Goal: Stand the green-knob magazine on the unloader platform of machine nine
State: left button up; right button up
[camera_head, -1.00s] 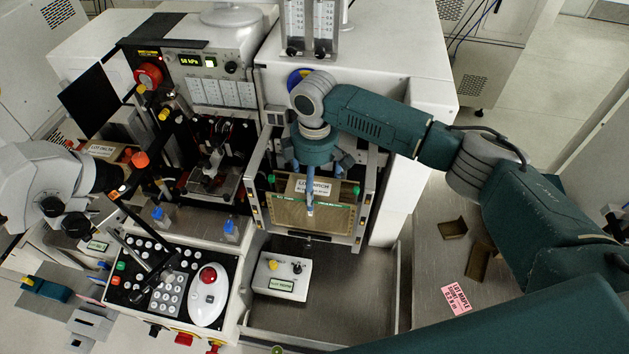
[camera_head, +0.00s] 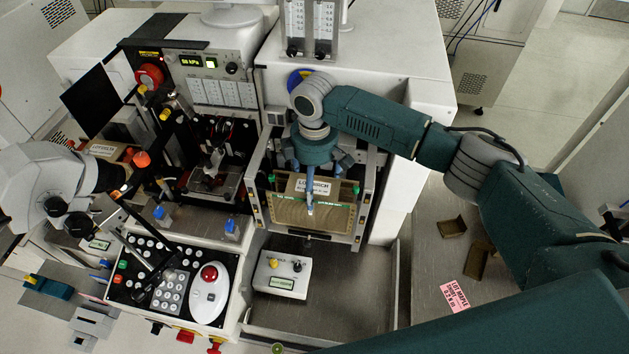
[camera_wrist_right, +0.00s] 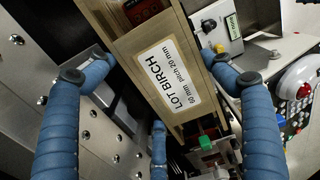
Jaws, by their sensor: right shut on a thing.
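The magazine is a tan, open-sided box with a white LOT BIRCH label (camera_wrist_right: 168,82) and a green knob (camera_wrist_right: 206,142) at one end in the right wrist view. In the head view the magazine (camera_head: 287,213) is inside the framed unloader bay (camera_head: 253,200) at the right of the machine. My right gripper (camera_head: 308,205) reaches down over it from above. My left gripper is not in view.
Another labelled box (camera_head: 103,149) with an orange knob sits at the left loader side. A control box (camera_head: 281,275) stands before the bay, beside a keypad panel (camera_head: 165,275). Small brown brackets (camera_head: 452,227) and a pink tag (camera_head: 454,296) lie on the right bench. The tray right of the control box is clear.

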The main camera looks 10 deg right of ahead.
jog(key=shift+f, duration=0.25)
dwell(0.5)
jog(key=o, duration=1.9)
jog(key=shift+o, duration=0.2)
jog(key=shift+s+f, duration=0.1)
jog(key=shift+f, duration=0.05)
jog(key=shift+r, duration=0.5)
notch_tip(320, 180, up, 11)
jog(key=shift+r, duration=0.15)
